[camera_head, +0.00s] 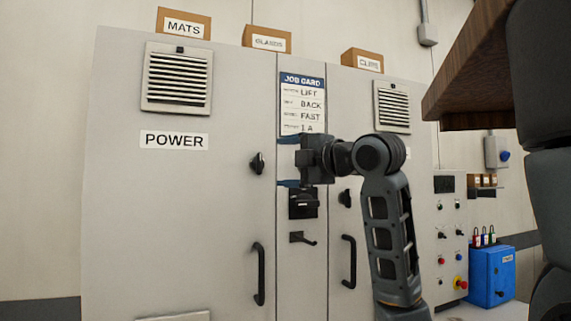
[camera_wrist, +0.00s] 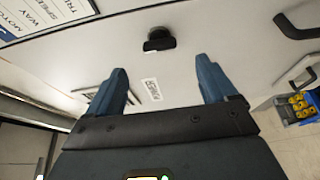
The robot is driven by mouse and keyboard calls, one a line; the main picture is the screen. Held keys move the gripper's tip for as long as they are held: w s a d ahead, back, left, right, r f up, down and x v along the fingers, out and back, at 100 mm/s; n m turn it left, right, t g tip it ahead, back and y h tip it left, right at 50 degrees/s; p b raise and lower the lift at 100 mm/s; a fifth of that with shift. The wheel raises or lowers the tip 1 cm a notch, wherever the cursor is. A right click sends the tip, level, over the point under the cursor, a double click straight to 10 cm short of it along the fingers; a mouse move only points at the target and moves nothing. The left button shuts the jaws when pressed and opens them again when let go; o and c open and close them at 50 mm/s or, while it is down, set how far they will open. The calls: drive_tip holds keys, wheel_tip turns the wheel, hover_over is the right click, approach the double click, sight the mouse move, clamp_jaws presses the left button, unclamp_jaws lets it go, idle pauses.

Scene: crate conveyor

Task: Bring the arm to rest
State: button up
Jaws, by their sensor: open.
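My gripper (camera_head: 288,161) is in front of the narrow middle panel of the grey cabinet in the head view, just below the job card (camera_head: 302,105). In the wrist view, the two blue fingers of my gripper (camera_wrist: 164,84) stand wide apart with nothing between them. A black knob (camera_wrist: 159,40) on a pale cabinet face shows beyond the fingers, apart from them. My arm hides part of the right cabinet door in the head view.
The POWER cabinet (camera_head: 180,220) has a black door handle (camera_head: 259,274). A black switch (camera_head: 303,204) and a lever (camera_head: 302,238) sit below my gripper. A wooden board (camera_head: 470,70) juts in at upper right. A blue box (camera_head: 491,275) stands at lower right.

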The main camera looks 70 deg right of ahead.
idle(0.3)
drive_tip(key=w+a+f+m+t+y, duration=0.1)
drive_tip(key=w+a+f+m, duration=0.35)
drive_tip(key=f, duration=0.45)
drive_tip(key=w+a+f+m+t, duration=0.1)
drive_tip(key=w+a+f+m, duration=0.3)
drive_tip(key=f, duration=0.5)
drive_tip(key=a+f+m+g+y, duration=0.1)
drive_tip(key=a+f+m, duration=0.1)
drive_tip(key=a+f, duration=0.5)
drive_tip(key=a+f+m, duration=0.2)
drive_tip(key=a+f, duration=0.3)
drive_tip(key=f, duration=0.5)
drive_tip(key=s+a+f+m+g+y, duration=0.1)
drive_tip(key=s+a+f+m+y, duration=0.1)
drive_tip(key=s+a+f, duration=1)
drive_tip(key=s+a+n+y, duration=0.1)
drive_tip(key=s+a+y, duration=0.1)
drive_tip(key=s, duration=0.6)
drive_tip(key=s+a+n+g+y, duration=0.1)
drive_tip(key=s+a+y, duration=0.1)
drive_tip(key=s+a, duration=0.3)
drive_tip(key=s, duration=0.4)
drive_tip(key=shift+a, duration=0.25)
